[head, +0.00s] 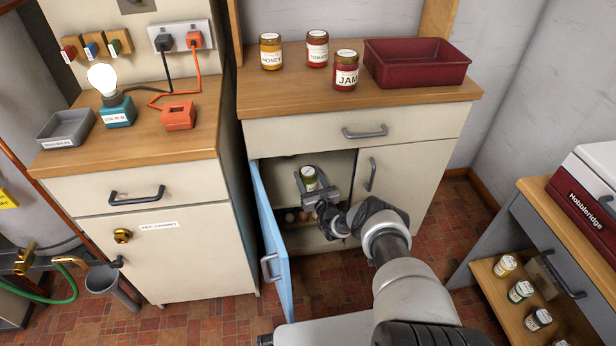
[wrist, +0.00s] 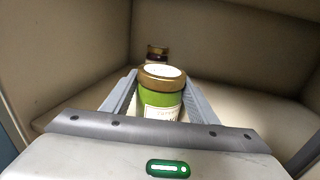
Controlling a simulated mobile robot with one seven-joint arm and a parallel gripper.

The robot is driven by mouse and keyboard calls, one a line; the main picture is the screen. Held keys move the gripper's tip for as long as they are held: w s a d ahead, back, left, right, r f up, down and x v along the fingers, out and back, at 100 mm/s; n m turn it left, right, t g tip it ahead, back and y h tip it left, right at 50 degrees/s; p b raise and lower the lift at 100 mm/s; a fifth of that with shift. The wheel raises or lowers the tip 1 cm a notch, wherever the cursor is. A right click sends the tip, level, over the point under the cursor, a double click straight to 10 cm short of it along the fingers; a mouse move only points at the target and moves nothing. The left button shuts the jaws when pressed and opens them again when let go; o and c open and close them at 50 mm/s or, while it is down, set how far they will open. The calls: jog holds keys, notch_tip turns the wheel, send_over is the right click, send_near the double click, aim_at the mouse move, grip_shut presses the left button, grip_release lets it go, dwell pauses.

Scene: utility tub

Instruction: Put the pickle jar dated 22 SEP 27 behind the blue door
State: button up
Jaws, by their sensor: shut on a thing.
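The blue door (head: 271,242) of the middle cabinet stands open, swung out to the left. My gripper (head: 312,181) reaches into the opening behind it. It is shut on a green jar with a gold lid (head: 308,177). In the wrist view the green jar (wrist: 160,92) stands upright between the two fingers of my gripper (wrist: 159,97). Its white label is partly visible, but the date cannot be read. I cannot tell if its base touches the shelf. Another jar with a brown lid (wrist: 157,54) stands behind it, mostly hidden.
Small round items (head: 290,216) sit on the lower shelf. Honey (head: 270,51), tomato (head: 317,49) and jam (head: 346,71) jars and a red tray (head: 376,75) stand on the counter. Several jars (head: 520,291) are on the right shelf. The cabinet's right side in the wrist view looks clear.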

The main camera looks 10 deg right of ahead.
jog(key=o, duration=1.5)
jog(key=shift+r, duration=0.15)
jog(key=s+d+p, duration=0.2)
jog(key=s+p, duration=0.3)
jog(key=s, duration=0.6)
jog(key=shift+s+d, duration=0.15)
jog(key=shift+s, duration=0.25)
